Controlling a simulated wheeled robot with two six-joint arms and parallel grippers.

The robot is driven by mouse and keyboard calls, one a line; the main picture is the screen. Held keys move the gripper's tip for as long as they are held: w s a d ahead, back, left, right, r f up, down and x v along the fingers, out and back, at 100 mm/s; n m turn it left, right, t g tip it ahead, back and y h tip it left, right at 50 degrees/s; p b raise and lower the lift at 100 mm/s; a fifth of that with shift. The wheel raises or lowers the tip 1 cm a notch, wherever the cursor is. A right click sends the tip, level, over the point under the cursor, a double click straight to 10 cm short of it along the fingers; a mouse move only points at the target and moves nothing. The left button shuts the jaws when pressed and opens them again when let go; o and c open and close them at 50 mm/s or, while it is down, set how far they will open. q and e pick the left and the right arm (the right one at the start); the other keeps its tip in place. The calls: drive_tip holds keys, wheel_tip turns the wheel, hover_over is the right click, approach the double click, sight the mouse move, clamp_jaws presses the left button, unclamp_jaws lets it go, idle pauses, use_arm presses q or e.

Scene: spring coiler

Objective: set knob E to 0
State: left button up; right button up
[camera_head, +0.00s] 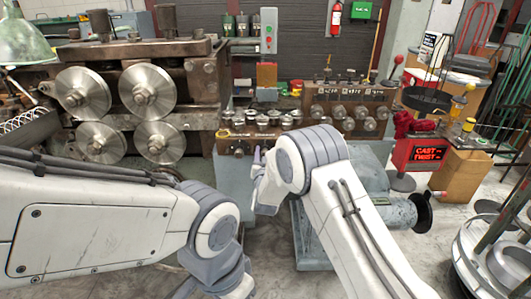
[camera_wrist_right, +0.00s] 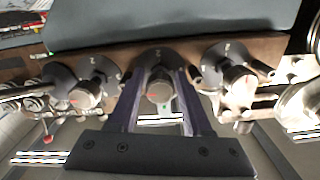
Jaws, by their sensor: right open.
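The brown control panel (camera_head: 228,146) stands at the centre in the head view, below a row of round metal parts. My right gripper (camera_head: 257,158) is in front of it, partly hidden by my right arm. In the right wrist view my right gripper (camera_wrist_right: 160,100) is open, its two purple fingers on either side of the middle knob (camera_wrist_right: 158,92), which has a red mark. I cannot tell whether they touch it. One knob (camera_wrist_right: 84,95) is to the left and another (camera_wrist_right: 240,82) to the right. Letters are unreadable, so I cannot tell which is knob E.
Large steel rollers (camera_head: 147,90) stand at the left. A second panel with several knobs (camera_head: 345,124) is right of centre. A red sign box (camera_head: 425,153) is farther right. My left arm fills the lower left.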

clamp_jaws()
